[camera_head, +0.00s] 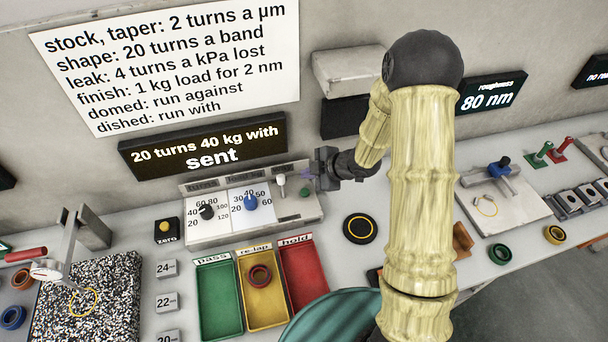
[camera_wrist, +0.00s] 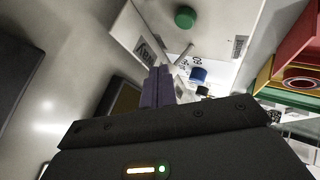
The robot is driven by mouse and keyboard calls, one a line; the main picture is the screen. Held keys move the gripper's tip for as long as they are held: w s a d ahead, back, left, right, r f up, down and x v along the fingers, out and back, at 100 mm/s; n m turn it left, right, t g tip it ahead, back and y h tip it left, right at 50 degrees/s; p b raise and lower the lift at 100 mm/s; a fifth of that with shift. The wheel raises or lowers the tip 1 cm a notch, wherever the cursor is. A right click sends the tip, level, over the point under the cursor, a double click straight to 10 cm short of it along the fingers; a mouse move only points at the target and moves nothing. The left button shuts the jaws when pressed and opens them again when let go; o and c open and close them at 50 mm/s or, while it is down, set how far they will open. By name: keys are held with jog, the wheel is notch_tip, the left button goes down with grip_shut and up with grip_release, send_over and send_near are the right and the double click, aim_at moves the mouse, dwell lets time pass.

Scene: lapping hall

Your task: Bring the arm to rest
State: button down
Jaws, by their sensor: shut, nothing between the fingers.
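My arm reaches forward over the bench, with yellow sleeved links and a dark elbow. My gripper (camera_head: 308,173) is at the right end of a control panel (camera_head: 216,232), close to its green button (camera_head: 304,191) and white-tipped lever (camera_head: 281,181). Its purple fingers are shut together and empty; they also show in the wrist view (camera_wrist: 158,87), pointing at the panel. I cannot tell whether they touch it. The panel has a black dial (camera_head: 207,212) and a blue dial (camera_head: 250,203). A display (camera_head: 205,145) above reads "20 turns 40 kg with sent".
Green (camera_head: 217,329), yellow and red trays stand in front of the panel; a red ring (camera_head: 260,276) lies in the yellow one. A black round pad (camera_head: 360,228) lies right of them. A grey wall box (camera_head: 347,70) is behind my arm. A speckled plate (camera_head: 88,300) is at left.

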jog(key=s+d+r+m+t+h, duration=0.1)
jog(key=d+r+m+h, duration=0.3)
jog(key=d+r+m, duration=0.15)
jog(key=s+d+r+m+g+h, duration=0.1)
jog(key=s+d+r+m+g, duration=0.1)
jog(key=s+m, duration=0.5)
jog(key=s+d+r+m+g+h, duration=0.2)
jog(key=s+r+m, duration=0.3)
jog(key=s, duration=0.6)
jog(key=shift+s+d+m, duration=0.3)
jog(key=shift+d+m, duration=0.05)
jog(key=shift+m, duration=0.7)
jog(key=shift+r, duration=0.1)
